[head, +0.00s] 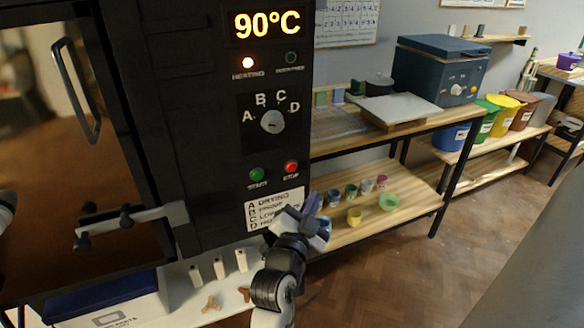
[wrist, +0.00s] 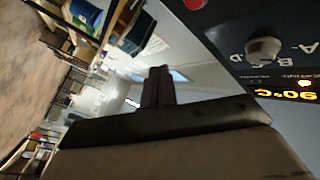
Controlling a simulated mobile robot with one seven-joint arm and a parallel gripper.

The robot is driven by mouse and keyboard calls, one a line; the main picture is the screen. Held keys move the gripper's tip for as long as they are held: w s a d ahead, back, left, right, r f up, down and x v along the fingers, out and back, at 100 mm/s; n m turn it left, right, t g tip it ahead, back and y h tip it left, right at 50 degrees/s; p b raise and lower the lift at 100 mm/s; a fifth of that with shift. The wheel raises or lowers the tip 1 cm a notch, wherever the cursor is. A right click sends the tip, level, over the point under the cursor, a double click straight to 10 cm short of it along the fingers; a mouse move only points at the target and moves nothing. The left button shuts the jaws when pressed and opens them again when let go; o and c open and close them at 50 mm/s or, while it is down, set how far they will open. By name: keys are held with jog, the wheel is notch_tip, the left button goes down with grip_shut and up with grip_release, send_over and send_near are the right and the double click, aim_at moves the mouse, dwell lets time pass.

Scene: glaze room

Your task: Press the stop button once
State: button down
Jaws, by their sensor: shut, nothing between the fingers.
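The red stop button (head: 291,167) is on the black kiln control panel, right of the green start button (head: 257,174). The display (head: 267,23) above reads 90°C and the heating lamp (head: 248,62) glows. The dial (head: 272,122) sits among the letters A to D; it also shows in the wrist view (wrist: 263,50). My gripper (head: 318,202) is below and slightly right of the stop button in the head view, in front of the lower panel edge. In the wrist view my gripper (wrist: 157,72) has its fingers together and empty.
The kiln door with its handle (head: 78,90) is at the left. A wooden shelf (head: 335,236) with small coloured cups stands right of the panel, and a blue box kiln (head: 440,68) sits above. White and tan pieces stand on a surface below. Floor (head: 430,270) at right is clear.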

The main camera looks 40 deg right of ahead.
jog(key=shift+w+d+b, duration=0.25)
jog(key=shift+w+d, duration=0.1)
jog(key=shift+w, duration=1.05)
jog(key=shift+w+d+b, duration=0.3)
jog(key=shift+w, duration=1.15)
jog(key=shift+w+d+b, duration=0.25)
jog(key=shift+w+d, duration=0.1)
jog(key=shift+w, duration=1.05)
jog(key=shift+w, duration=0.1)
jog(key=shift+w+d+b, duration=0.1)
jog(key=shift+w+b, duration=0.25)
jog(key=shift+b, duration=0.05)
jog(key=shift+w+d+b, duration=0.1)
jog(key=shift+w+b, duration=0.2)
jog(key=shift+w, duration=0.1)
jog(key=shift+s, duration=0.15)
jog(key=shift+s+a, duration=0.2)
jog(key=shift+s, duration=0.5)
jog(key=shift+s+a, duration=0.2)
jog(key=shift+s, duration=0.6)
jog(key=shift+s+a, duration=0.2)
jog(key=shift+s, duration=0.65)
jog(key=shift+s+a, duration=0.2)
jog(key=shift+s, duration=0.6)
